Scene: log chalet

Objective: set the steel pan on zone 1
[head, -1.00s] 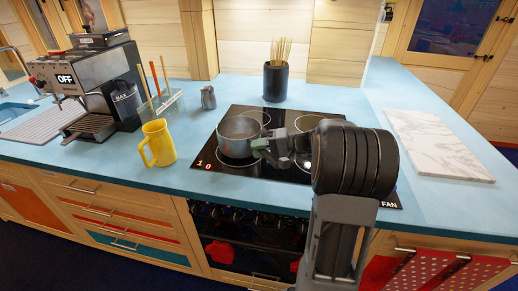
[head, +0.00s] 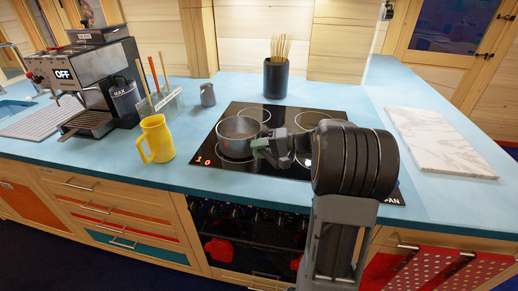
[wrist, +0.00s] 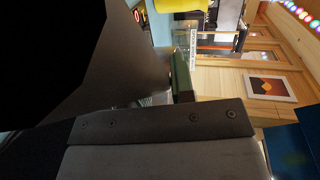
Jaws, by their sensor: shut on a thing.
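The steel pan (head: 239,131) is on the black cooktop (head: 282,119), over its front left ring, which carries the red figures "1" and "0" at the near left corner. The pan looks upright; I cannot tell whether its base touches the glass. My gripper (head: 262,147) is at the pan's right side, shut on it, probably at the handle, which my gripper hides. In the wrist view, a green pad of my gripper (wrist: 182,78) shows beside a large dark shape I cannot make out.
A yellow jug (head: 156,139) stands left of the cooktop. A small grey pitcher (head: 207,94) and a dark pot of sticks (head: 276,80) stand behind. A coffee machine (head: 98,85) is at the left, a marble board (head: 438,142) at the right.

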